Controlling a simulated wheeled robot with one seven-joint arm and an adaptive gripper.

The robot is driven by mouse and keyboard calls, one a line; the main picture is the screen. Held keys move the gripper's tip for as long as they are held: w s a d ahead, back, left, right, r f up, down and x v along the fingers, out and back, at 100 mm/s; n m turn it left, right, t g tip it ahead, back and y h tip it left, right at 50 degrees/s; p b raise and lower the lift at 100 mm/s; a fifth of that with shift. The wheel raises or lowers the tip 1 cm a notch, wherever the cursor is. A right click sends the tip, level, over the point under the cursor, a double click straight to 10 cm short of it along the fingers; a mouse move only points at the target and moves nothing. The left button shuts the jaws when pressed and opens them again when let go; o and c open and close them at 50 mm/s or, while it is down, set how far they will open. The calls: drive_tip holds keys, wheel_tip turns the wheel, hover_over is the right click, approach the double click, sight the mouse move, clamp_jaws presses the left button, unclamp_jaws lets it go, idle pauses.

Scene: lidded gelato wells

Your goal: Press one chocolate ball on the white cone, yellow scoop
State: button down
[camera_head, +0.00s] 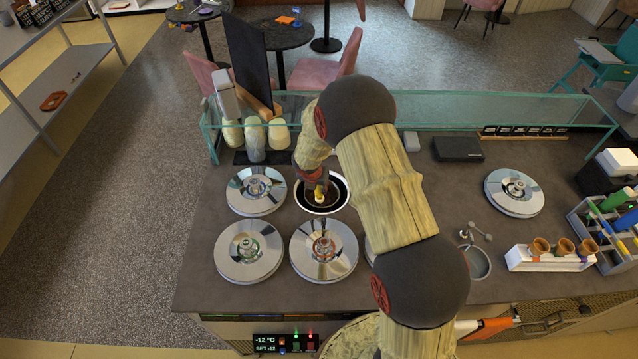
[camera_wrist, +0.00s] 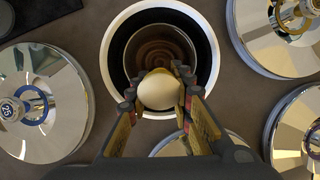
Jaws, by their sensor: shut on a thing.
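My gripper (camera_wrist: 157,84) is shut on the scoop, whose pale rounded end (camera_wrist: 158,92) fills the space between the fingers in the wrist view, with some yellow at its side. In the head view, a yellow part of the scoop (camera_head: 320,195) shows below my gripper, over an uncovered well (camera_head: 343,200). The well has a white rim and brown swirled chocolate inside (camera_wrist: 158,55). The scoop's bowl is hidden, so I cannot tell whether it touches the chocolate or holds any. Several brown-orange cones (camera_head: 564,246) stand in a white holder (camera_head: 525,262) at right; no clearly white cone shows.
Lidded wells (camera_head: 248,252) surround the open well. A shiny round lid (camera_head: 514,193) lies on the right of the counter. A rack (camera_head: 605,230) with green and blue handles stands at far right. A glass guard (camera_head: 450,105) runs behind. A metal bowl (camera_head: 478,262) sits right of my arm.

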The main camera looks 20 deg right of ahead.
drive_tip(key=shift+w+d+r+p, duration=0.15)
drive_tip(key=shift+r+p, duration=0.25)
drive_tip(key=shift+p, duration=0.35)
drive_tip(key=shift+w+d+r+p, duration=0.15)
drive_tip(key=shift+r+p, duration=0.2)
drive_tip(key=shift+p, duration=0.35)
drive_tip(key=p, duration=0.3)
drive_tip(key=shift+w+d+r, duration=0.1)
drive_tip(key=shift+w+r, duration=0.05)
drive_tip(key=shift+r, duration=0.15)
drive_tip(key=shift+w+d+r+p, duration=0.15)
drive_tip(key=shift+r+p, duration=0.15)
drive_tip(key=shift+p, duration=0.8)
drive_tip(key=shift+w+r+g+y+p, duration=0.15)
drive_tip(key=shift+g+y+p, duration=0.15)
drive_tip(key=shift+p, duration=0.5)
drive_tip(key=shift+w+d+r+p, duration=0.15)
drive_tip(key=shift+r+p, duration=0.15)
drive_tip(key=shift+p, duration=0.8)
drive_tip(key=p, duration=0.3)
drive_tip(key=shift+w+d+r, duration=0.1)
drive_tip(key=shift+d+r, duration=0.05)
drive_tip(key=shift+r, duration=0.15)
wheel_tip(320, 180, up, 9)
drive_tip(key=w+d+g+y, duration=0.1)
drive_tip(key=w+d, duration=0.1)
drive_tip(key=shift+w+g, duration=0.2)
drive_tip(key=shift+g, duration=0.1)
